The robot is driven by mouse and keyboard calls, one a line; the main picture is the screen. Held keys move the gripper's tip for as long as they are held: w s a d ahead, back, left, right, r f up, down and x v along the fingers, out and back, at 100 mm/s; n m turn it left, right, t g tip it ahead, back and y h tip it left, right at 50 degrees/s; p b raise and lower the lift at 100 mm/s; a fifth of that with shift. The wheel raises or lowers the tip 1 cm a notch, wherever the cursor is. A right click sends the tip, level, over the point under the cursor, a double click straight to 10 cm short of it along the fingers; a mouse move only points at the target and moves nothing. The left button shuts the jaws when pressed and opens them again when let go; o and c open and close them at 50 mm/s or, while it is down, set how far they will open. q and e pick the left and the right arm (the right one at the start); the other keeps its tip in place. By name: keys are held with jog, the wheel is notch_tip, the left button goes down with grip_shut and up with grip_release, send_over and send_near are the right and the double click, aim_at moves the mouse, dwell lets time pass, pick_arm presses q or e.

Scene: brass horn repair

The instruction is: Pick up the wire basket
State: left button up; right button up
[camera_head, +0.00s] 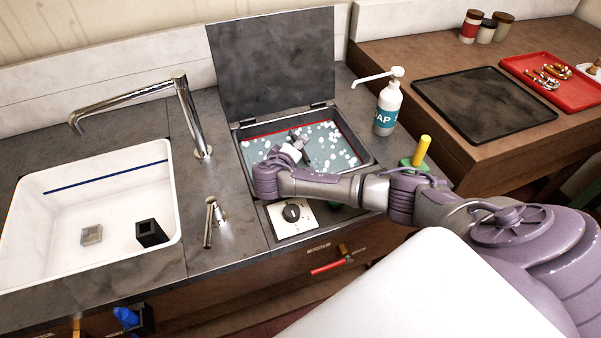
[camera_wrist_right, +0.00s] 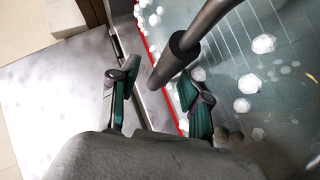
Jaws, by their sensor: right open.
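The open bath (camera_head: 262,130) is filled with bluish liquid, with white foam on top and a red line along its inner edge. Thin wire lines of the basket (camera_wrist_right: 262,38) show faintly under the liquid in the right wrist view; most of the basket is hidden by liquid, foam and my arm. A dark bar with a thick grip (camera_wrist_right: 178,60), seemingly its handle, rises above the liquid. My right gripper (camera_wrist_right: 158,84) is open, its fingers on either side of the grip's end; contact cannot be told. It hangs over the bath in the head view (camera_head: 297,146). My left gripper is not in view.
The raised bath lid (camera_head: 272,65) stands behind. A white sink (camera_head: 95,205) and tall faucet (camera_head: 190,115) are at left. A soap bottle (camera_head: 387,105) and a green-based yellow post (camera_head: 422,150) stand at right. A black tray (camera_head: 483,103) and red tray (camera_head: 560,85) lie further right.

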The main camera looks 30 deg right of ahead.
grip_shut()
jog(key=shift+r, duration=0.1)
dwell(0.3)
